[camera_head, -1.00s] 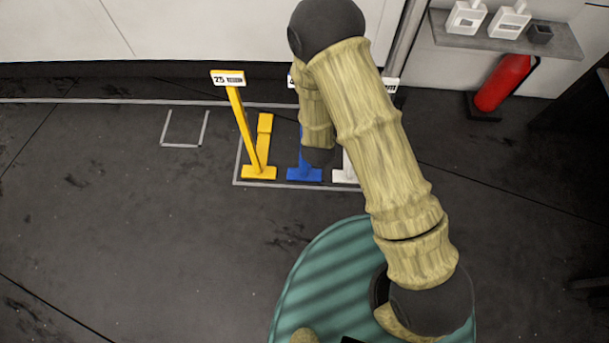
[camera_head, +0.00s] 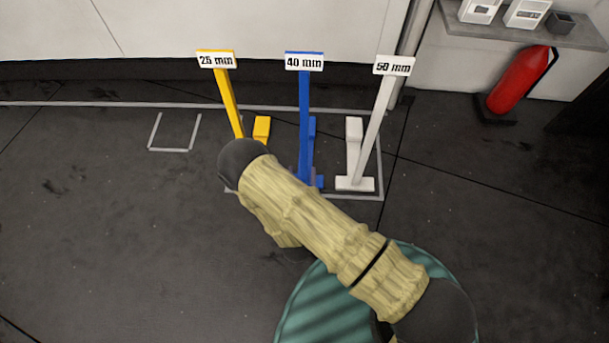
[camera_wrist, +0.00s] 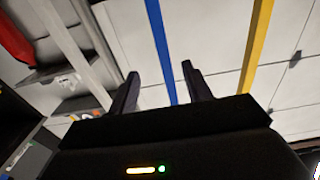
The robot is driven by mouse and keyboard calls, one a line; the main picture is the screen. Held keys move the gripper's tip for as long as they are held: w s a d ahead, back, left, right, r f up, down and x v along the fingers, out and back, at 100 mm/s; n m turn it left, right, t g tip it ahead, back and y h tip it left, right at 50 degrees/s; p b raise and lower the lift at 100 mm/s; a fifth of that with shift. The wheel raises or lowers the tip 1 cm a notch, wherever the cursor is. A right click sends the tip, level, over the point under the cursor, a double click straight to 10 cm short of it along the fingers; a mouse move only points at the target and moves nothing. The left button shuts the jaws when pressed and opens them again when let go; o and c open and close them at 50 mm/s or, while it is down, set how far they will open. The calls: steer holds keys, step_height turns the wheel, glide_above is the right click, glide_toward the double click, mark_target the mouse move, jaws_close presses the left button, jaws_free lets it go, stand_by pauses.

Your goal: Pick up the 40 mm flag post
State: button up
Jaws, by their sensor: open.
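The 40 mm flag post (camera_head: 305,115) is blue and stands upright on the floor between the other two posts, its white sign reading "40 mm" at the top. My arm hides part of its foot in the head view. In the wrist view the blue post (camera_wrist: 161,50) runs down the picture between the two dark fingertips of my gripper (camera_wrist: 163,84). The gripper is open, with space visible on both sides of the post. How far the post is from the fingers in depth is unclear. My gripper is largely hidden by my arm in the head view.
A yellow 25 mm post (camera_head: 230,100) stands to the left and a white 50 mm post (camera_head: 374,125) to the right, inside a floor outline. A red extinguisher (camera_head: 520,80) and a shelf (camera_head: 470,28) are at the right. The left floor is clear.

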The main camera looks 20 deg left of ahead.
mark_target(304, 133)
steer(key=shift+w, duration=0.1)
steer(key=b+x, duration=0.4)
steer(key=x, duration=0.7)
steer(key=shift+w+b, duration=0.3)
steer(key=shift+b, duration=0.1)
steer(key=shift+w+a, duration=0.1)
steer(key=shift+w, duration=0.1)
steer(key=b+x, duration=0.3)
steer(key=x, duration=0.2)
steer(key=shift+w+a+r, duration=0.1)
steer(key=shift+r, duration=0.05)
jaws_close()
stand_by(1.0)
